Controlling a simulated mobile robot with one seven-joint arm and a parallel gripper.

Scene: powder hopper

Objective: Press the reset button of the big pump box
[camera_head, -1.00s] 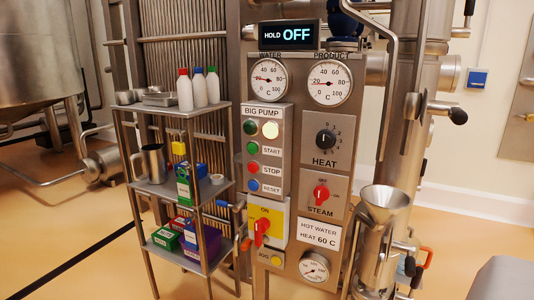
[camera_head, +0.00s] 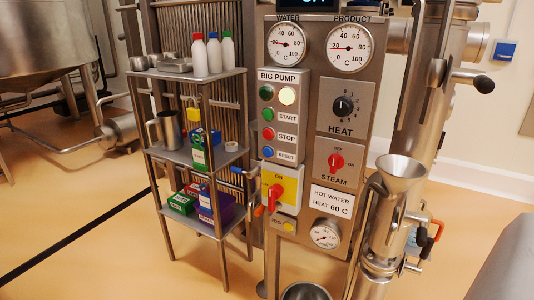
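The big pump box (camera_head: 283,81) is a grey panel at the upper left of a steel control column, in the head view. Its blue reset button (camera_head: 268,152) is at the bottom left of the box, beside a label reading RESET. Above it are the red stop button (camera_head: 268,134), the green start button (camera_head: 268,114), a dark green lamp (camera_head: 266,93) and a lit pale yellow lamp (camera_head: 287,95). Nothing covers the box. My gripper is not in view.
A yellow switch with a red handle (camera_head: 273,190) sits just below the box. A steel shelf (camera_head: 243,72) with bottles and boxes stands close on the left. A steel funnel (camera_head: 400,172) is at the right. The floor in front is mostly clear.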

